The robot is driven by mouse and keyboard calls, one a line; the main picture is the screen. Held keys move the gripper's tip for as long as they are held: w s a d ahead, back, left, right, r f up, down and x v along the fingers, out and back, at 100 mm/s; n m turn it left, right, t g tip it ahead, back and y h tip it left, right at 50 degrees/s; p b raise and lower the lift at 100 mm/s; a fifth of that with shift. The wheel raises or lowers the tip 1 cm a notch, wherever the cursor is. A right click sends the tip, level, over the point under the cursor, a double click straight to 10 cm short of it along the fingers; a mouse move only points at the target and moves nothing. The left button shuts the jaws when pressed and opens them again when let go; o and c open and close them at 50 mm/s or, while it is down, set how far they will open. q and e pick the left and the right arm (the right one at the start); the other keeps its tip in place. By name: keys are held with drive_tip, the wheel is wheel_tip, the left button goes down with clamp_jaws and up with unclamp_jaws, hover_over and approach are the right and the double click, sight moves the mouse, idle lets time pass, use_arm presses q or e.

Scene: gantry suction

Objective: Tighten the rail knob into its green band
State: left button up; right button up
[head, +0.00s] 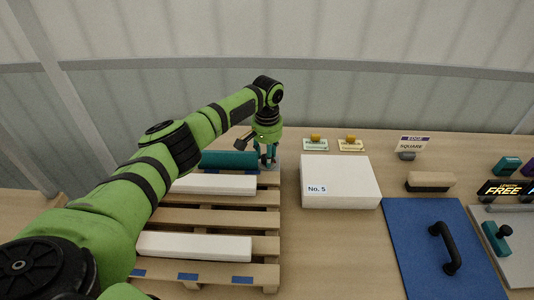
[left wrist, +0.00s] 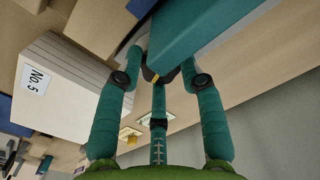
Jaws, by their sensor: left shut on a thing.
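My left gripper (head: 268,155) points down at the right end of a teal rail (head: 228,159) at the back of the wooden pallet. In the left wrist view the gripper (left wrist: 161,68) has its teal fingers closed around a dark knob (left wrist: 154,77) with a small yellow mark. The knob sits by the end of the teal rail (left wrist: 190,22). The fingers hide much of the knob. I cannot make out a green band on it. My right gripper is not in view.
The slatted pallet (head: 205,217) carries white bars (head: 195,246). A white box labelled No. 5 (head: 340,180) stands close right of the gripper. Small cards with yellow pieces (head: 316,143) lie behind it. A blue board (head: 415,235) with a black handle (head: 446,250) lies further right.

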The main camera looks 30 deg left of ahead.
use_arm(q)
drive_tip(key=shift+w+r+m, duration=0.1)
drive_tip(key=shift+m, duration=0.3)
drive_tip(key=shift+m+p, duration=0.55)
drive_tip(key=shift+m, duration=0.35)
drive_tip(key=shift+m+p, duration=0.3)
drive_tip(key=shift+m, duration=1.4)
drive_tip(key=shift+w+r, duration=0.1)
drive_tip(key=o, duration=1.1)
drive_tip(key=shift+o, duration=0.2)
